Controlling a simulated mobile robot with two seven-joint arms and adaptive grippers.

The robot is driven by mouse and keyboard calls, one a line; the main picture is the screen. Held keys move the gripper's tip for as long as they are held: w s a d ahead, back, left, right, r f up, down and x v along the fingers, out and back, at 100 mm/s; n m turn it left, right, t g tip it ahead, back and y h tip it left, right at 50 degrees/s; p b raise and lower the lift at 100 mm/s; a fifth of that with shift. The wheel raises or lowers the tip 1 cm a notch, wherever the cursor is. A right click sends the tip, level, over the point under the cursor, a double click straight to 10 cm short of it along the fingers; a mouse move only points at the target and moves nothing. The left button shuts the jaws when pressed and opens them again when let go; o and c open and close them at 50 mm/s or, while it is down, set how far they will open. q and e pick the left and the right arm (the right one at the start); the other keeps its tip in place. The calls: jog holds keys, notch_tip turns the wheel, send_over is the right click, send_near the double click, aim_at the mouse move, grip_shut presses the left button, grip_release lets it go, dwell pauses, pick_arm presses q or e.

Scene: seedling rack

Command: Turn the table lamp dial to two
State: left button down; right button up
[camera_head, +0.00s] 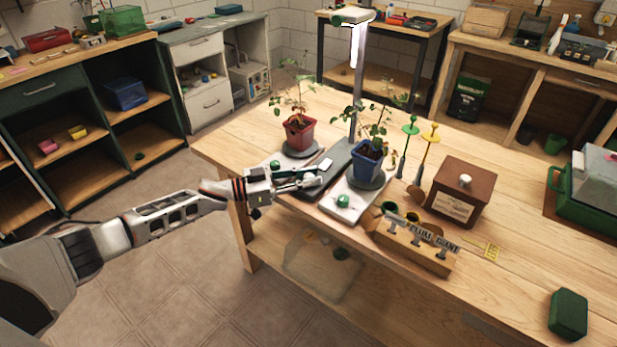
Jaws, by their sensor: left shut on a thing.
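The table lamp has an upright grey post (356,95), a lit head (351,16) at the top and a dark flat base (340,158) on the wooden table. My left gripper (316,174) reaches in from the left at the front part of this base, between two potted plants. Its fingers are shut on what appears to be the lamp dial, which they largely cover. The dial's markings and setting are too small to read. My right gripper is not in view.
A red pot (299,133) and a blue pot (367,163) with plants stand on pale bases with green knobs, either side of the lamp base. A wooden holder (412,240), a brown box (463,191) and a green block (568,314) stand to the right. The table's front right is mostly clear.

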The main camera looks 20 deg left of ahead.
pick_arm(q)
jog(key=c, duration=1.8)
grip_release()
jog(key=v, duration=1.2)
jog(key=shift+w, duration=0.1)
